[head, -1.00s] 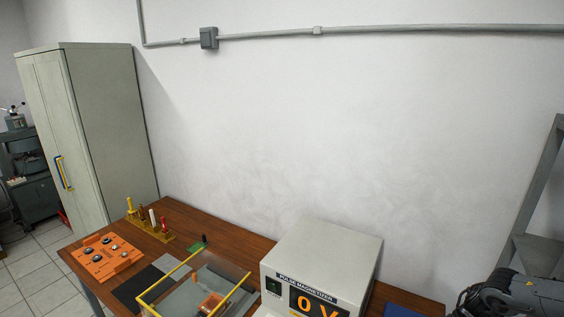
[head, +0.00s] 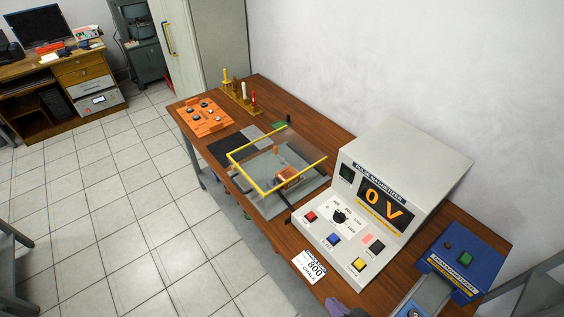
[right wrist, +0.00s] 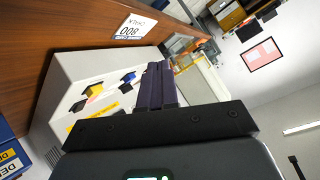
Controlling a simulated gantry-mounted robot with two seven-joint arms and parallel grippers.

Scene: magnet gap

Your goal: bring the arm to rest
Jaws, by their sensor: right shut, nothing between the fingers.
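My right gripper (head: 342,307) shows only in part at the bottom edge of the head view, in front of the pulse magnetizer (head: 410,190) and near the white "800" card (head: 315,267). In the right wrist view the dark purple fingers of the gripper (right wrist: 158,82) are together with nothing between them. The magnetizer (right wrist: 95,95) lies beyond and to the left of them in that view, and the card (right wrist: 136,27) is above. Most of the right arm is out of the head view. My left gripper is in neither view.
The magnetizer display reads 0 V. A blue box (head: 465,262) stands to its right. A yellow-framed clear guard (head: 275,160), an orange tray (head: 205,117) and a rack of upright tools (head: 240,97) stand farther along the wooden bench. The tiled floor (head: 110,220) at the left is open.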

